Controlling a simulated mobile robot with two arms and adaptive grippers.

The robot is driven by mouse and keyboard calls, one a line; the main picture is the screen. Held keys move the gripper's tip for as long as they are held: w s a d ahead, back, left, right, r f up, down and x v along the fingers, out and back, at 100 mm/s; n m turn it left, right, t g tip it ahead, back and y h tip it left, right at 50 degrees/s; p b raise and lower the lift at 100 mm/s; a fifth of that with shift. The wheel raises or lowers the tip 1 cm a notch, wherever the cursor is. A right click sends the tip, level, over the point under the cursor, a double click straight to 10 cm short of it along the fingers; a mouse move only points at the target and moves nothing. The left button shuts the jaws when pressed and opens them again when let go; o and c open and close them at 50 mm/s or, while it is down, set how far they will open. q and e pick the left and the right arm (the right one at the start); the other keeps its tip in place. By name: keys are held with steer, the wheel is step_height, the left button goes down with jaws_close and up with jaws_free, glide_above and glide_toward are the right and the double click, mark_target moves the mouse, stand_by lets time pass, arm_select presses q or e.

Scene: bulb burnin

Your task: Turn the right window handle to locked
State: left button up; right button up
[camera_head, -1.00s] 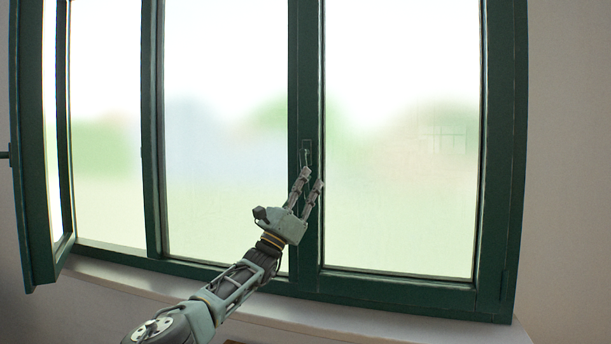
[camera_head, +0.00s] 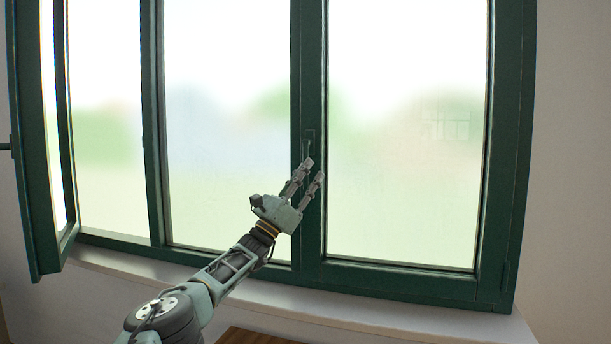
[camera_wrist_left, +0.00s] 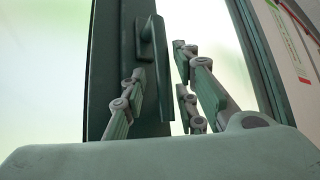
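The right window handle (camera_head: 308,141) is a dark green lever on the middle upright of the green window frame. It also shows in the left wrist view (camera_wrist_left: 156,50), where its lever hangs straight down from its mounting plate. My left gripper (camera_head: 314,170) is just below and in front of it in the head view. In the left wrist view the fingers (camera_wrist_left: 161,75) are apart, with the lever between them. A gap shows on the right side of the lever; I cannot tell whether the left finger touches it. My right gripper is out of view.
The left sash (camera_head: 34,180) stands swung open, with another handle (camera_head: 5,146) at the far left edge. The right pane's sash (camera_head: 400,275) sits in the frame. A pale sill (camera_head: 400,325) runs below, and a brown wooden surface (camera_head: 250,337) shows at the bottom.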

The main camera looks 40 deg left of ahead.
arm_select(q)
steer(key=shift+d+r, duration=0.1)
steer(key=shift+d, duration=0.05)
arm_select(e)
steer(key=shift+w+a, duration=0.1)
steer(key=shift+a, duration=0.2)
arm_select(q)
steer(key=shift+s+f, duration=0.3)
steer(key=shift+f, duration=0.2)
steer(key=v, duration=1.1)
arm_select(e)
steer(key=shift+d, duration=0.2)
arm_select(q)
steer(key=shift+r, duration=0.1)
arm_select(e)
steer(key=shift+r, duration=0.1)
